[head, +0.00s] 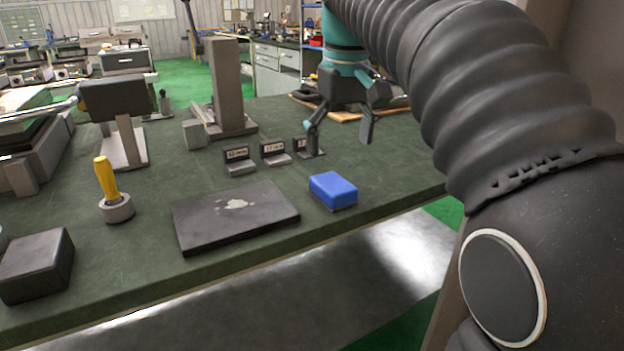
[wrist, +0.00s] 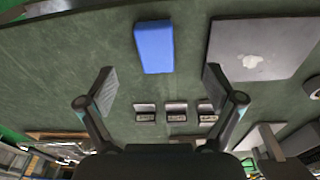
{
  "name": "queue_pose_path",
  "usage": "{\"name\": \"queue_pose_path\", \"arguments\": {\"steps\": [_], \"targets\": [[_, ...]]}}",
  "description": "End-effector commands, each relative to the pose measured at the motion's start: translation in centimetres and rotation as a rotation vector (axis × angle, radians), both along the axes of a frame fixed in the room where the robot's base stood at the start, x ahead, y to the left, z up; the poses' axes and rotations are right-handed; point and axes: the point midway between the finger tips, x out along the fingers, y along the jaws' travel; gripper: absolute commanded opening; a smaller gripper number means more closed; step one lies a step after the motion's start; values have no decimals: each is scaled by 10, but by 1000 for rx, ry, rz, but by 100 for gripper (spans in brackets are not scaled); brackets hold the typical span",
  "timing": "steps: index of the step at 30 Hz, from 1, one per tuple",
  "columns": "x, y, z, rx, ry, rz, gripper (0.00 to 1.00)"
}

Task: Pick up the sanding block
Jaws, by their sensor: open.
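The sanding block is most likely the blue block (head: 333,190), which lies flat on the green bench top near its front edge, right of a dark flat plate. In the wrist view the blue block (wrist: 154,46) sits at the top middle, beyond the fingertips and roughly between their lines. My gripper (head: 341,130) is open and empty, above the bench and behind the blue block in the head view. In the wrist view both fingers of my gripper (wrist: 160,82) are spread wide, with bare bench between them. The gripper touches nothing that I can see.
The dark plate (head: 236,217) lies left of the blue block. Several small label stands (head: 273,153) are behind it, close to my gripper. A yellow-handled tool (head: 107,180) and a tall grey upright (head: 229,88) stand farther left. The bench (head: 400,183) is clear right of the block.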

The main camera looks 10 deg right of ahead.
Motion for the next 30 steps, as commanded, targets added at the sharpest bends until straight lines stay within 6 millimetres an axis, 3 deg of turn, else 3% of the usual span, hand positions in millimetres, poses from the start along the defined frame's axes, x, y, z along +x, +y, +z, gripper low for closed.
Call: {"name": "queue_pose_path", "arguments": {"steps": [1,6,13,30], "targets": [[14,0,8,-1,23,13,92],[36,0,24,-4,81,51,92],[46,0,27,-4,112,70,92],[45,-1,-51,-4,110,69,92]]}}
